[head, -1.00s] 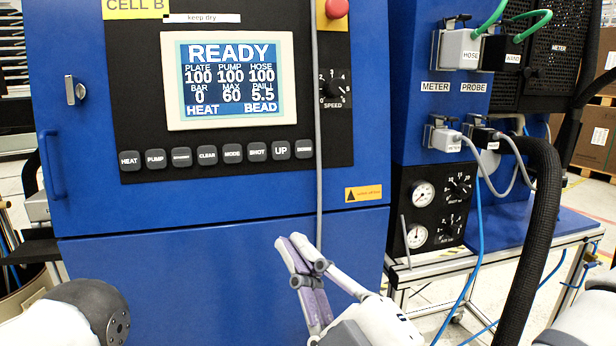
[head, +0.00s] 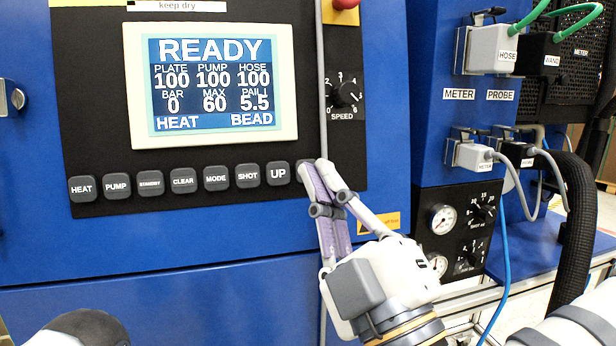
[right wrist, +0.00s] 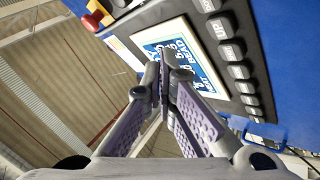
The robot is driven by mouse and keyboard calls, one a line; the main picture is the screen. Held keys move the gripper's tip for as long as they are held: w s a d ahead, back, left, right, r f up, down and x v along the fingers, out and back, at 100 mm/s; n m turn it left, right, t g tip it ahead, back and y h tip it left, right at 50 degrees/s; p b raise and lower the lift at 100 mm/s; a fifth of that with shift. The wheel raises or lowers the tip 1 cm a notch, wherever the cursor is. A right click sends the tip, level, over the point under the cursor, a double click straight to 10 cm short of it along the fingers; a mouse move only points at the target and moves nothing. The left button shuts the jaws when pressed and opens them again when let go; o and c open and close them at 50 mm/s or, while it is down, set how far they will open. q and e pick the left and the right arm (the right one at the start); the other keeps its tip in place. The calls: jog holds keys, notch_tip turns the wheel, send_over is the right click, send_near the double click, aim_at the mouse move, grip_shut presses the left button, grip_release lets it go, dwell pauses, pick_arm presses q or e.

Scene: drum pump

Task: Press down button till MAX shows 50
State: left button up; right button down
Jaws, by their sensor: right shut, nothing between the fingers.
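The control panel screen (head: 211,82) reads READY, with MAX at 60, BAR at 0 and PAILL at 5.5. The down button (head: 301,173) is at the right end of the dark button row, just right of the UP button (head: 278,173), and is mostly hidden by my right gripper. My right gripper (head: 319,166) is shut and empty, its tips overlapping the down button in the head view. I cannot tell whether they touch it. In the right wrist view, the shut fingers (right wrist: 163,75) are in front of the screen and UP (right wrist: 219,28) is labelled. My left gripper is out of view.
Other buttons, such as SHOT (head: 247,176) and MODE (head: 215,178), continue leftward. The speed knob (head: 347,94) and a red button (head: 346,4) are above my gripper. A grey cable (head: 320,90) runs down the panel. Gauges (head: 443,219) and hoses are at right.

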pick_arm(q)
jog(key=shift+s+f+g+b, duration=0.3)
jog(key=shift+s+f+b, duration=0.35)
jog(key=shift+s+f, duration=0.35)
pick_arm(e)
jog(key=w+a+f, duration=0.1)
jog(key=w+a, duration=0.1)
jog(key=w, duration=0.3)
jog(key=shift+w, duration=0.4)
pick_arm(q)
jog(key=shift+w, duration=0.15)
pick_arm(e)
jog(key=shift+w, duration=0.1)
jog(key=shift+w+f, duration=0.15)
jog(key=shift+w, duration=0.15)
